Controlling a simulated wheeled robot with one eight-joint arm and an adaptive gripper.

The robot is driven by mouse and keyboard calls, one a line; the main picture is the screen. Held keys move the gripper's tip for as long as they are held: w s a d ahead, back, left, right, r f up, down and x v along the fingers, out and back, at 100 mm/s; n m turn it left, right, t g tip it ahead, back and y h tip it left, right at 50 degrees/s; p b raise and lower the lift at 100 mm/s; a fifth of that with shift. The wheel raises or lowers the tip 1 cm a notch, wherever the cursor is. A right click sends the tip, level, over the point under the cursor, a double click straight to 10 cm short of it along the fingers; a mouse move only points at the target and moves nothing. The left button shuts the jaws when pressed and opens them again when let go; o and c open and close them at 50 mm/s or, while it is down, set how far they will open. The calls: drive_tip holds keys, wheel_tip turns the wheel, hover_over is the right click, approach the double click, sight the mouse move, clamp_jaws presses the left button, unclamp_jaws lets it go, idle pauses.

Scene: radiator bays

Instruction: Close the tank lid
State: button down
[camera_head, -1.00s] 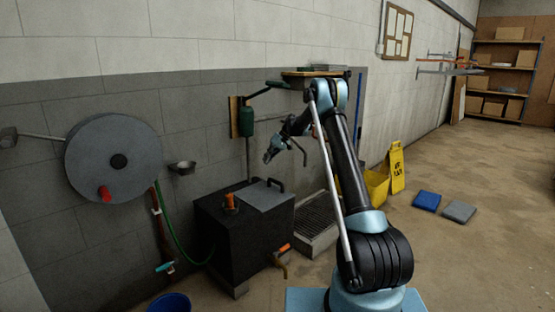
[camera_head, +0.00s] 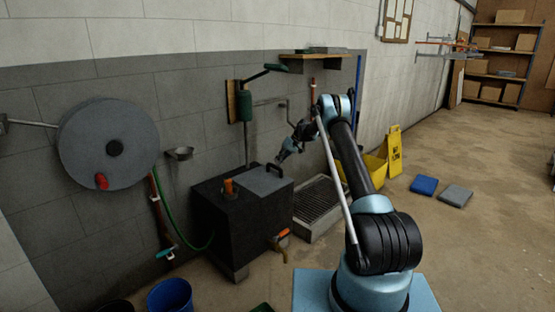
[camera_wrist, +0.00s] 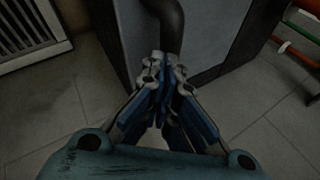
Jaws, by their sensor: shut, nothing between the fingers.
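The tank (camera_head: 235,225) is a black box on the floor by the wall. Its grey lid (camera_head: 262,181) lies on the right part of the top and looks about flat; whether it sits fully down I cannot tell. A black curved handle (camera_head: 274,170) stands on the lid. My gripper (camera_head: 280,160) is just above and beside the handle. In the wrist view, my gripper (camera_wrist: 167,75) is shut and empty, its fingertips close to the dark curved handle (camera_wrist: 172,25). The grey lid (camera_wrist: 215,25) shows behind it. Whether the fingers touch the handle is unclear.
An orange cap (camera_head: 228,187) stands on the tank top, and a tap (camera_head: 280,243) projects at its front. A floor grating (camera_head: 322,208) is right of the tank. A blue bucket (camera_head: 170,297) stands at front left. A hose reel (camera_head: 110,143) is on the wall.

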drive_tip(key=shift+d+f, duration=0.15)
drive_tip(key=shift+f, duration=0.25)
drive_tip(key=shift+f, duration=0.1)
